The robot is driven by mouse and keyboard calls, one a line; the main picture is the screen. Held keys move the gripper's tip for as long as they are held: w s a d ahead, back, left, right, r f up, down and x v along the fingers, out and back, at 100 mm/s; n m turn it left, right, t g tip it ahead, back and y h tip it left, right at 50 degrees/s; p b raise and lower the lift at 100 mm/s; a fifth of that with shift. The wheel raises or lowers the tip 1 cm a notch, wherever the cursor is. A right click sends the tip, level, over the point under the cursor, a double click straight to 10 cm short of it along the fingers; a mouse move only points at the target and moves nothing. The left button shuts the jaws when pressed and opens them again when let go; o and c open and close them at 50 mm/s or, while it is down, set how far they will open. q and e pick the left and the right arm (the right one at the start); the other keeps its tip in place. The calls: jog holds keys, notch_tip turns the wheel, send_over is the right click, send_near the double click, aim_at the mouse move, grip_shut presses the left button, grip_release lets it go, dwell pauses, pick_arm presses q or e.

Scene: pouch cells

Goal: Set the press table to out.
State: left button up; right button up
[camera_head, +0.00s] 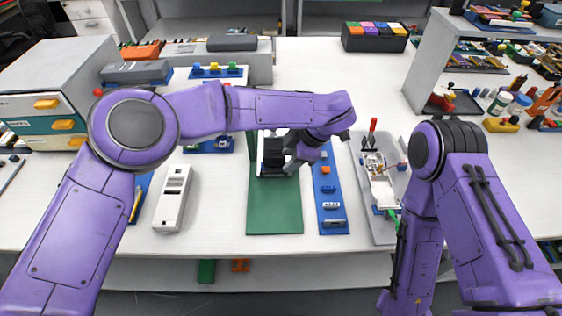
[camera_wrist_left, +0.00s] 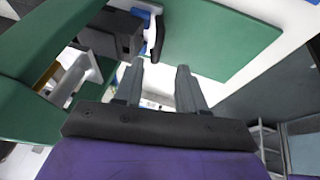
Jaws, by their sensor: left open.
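The press stands on a green base plate (camera_head: 274,212) in the middle of the table. Its dark block (camera_head: 273,155) sits at the far end of the plate, partly covered by my left arm. My left gripper (camera_head: 291,162) is beside the block's right side. In the left wrist view the two grey fingers (camera_wrist_left: 158,82) are apart with nothing between them. Beyond them is a dark part with a blue piece (camera_wrist_left: 157,35), close to the green plate (camera_wrist_left: 215,42). I cannot tell whether the fingers touch it. My right gripper is not in view; only its arm shows.
A blue strip fixture (camera_head: 331,210) stands right of the press, with a grey tray (camera_head: 375,225) farther right. A white slotted box (camera_head: 173,198) is to the left. A drawer cabinet (camera_head: 45,100) stands far left. The table's front middle is clear.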

aim_at(278, 171)
pick_arm(q)
jog(key=x, duration=0.3)
jog(key=p+x, duration=0.1)
jog(key=x, duration=0.2)
jog(key=shift+w+a+f, duration=0.15)
jog(key=shift+w+f, duration=0.15)
jog(key=shift+f, duration=0.05)
jog(key=shift+s, duration=0.15)
grip_shut()
